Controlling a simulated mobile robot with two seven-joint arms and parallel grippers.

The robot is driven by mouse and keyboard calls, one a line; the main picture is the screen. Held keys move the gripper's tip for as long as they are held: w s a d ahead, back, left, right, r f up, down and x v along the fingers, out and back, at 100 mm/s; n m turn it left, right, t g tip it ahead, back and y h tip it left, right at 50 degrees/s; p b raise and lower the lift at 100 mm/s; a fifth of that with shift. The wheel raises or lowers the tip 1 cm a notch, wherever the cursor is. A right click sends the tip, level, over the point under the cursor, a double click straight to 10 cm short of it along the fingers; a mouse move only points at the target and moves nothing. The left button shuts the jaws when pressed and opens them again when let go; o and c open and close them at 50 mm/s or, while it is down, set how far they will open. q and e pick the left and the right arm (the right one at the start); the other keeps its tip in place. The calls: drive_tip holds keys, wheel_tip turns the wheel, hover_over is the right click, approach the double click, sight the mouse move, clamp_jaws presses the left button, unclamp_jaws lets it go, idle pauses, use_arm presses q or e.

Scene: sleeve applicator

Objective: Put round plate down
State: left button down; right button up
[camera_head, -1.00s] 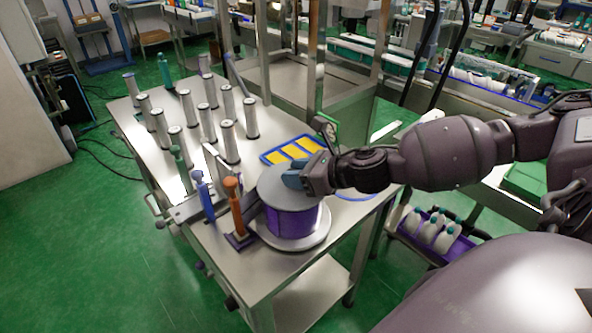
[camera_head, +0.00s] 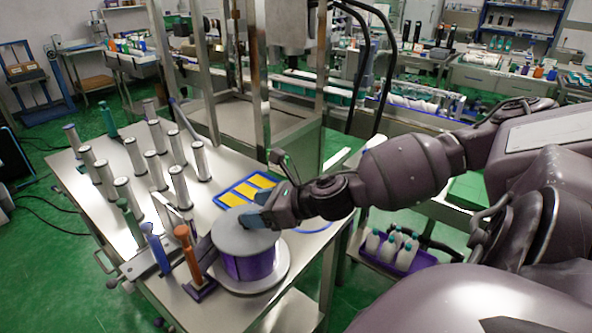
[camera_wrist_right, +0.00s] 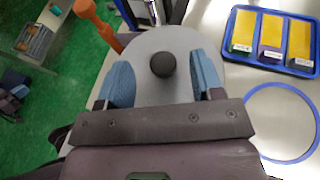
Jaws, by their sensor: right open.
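The round plate (camera_head: 228,236) is a grey disc lying flat on top of a purple roll (camera_head: 256,264) on the metal table. In the right wrist view the plate (camera_wrist_right: 185,45) has a dark round knob (camera_wrist_right: 162,65) at its middle. My right gripper (camera_head: 256,217) is at the top of the plate. In the right wrist view its blue fingers (camera_wrist_right: 163,78) are apart, one on each side of the knob, with gaps between. Whether the fingertips touch the plate I cannot tell. My left gripper is not in view.
A blue tray with yellow cards (camera_head: 247,190) and a blue ring (camera_wrist_right: 283,122) lie beside the roll. Orange (camera_head: 188,255) and blue (camera_head: 157,248) handled tools stand close on its left. Several silver cylinders (camera_head: 158,170) stand further back on the table.

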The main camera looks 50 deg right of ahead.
drive_tip(key=shift+p+v, duration=0.4)
drive_tip(key=shift+v, duration=0.8)
drive_tip(key=shift+p+v, duration=0.4)
drive_tip(key=shift+v, duration=0.75)
drive_tip(key=shift+p+v, duration=1.15)
drive_tip(key=shift+v, duration=1.1)
drive_tip(key=s+f+m+t+h, duration=0.2)
drive_tip(key=s+f+m+h, duration=0.2)
drive_tip(key=f+m, duration=1.5)
drive_tip(key=s+a+f+m+g+h, duration=0.1)
drive_tip(key=s+a+f+m, duration=0.2)
drive_tip(key=m, duration=0.7)
drive_tip(key=s+a+f+m+g+h, duration=0.1)
drive_tip(key=s+a+f+m, duration=0.1)
drive_tip(key=a+m, duration=0.5)
drive_tip(key=f+m, duration=0.1)
drive_tip(key=m, duration=0.3)
drive_tip(key=shift+s+f+m+g, duration=0.3)
drive_tip(key=shift+s+f, duration=0.05)
drive_tip(key=shift+s, duration=0.05)
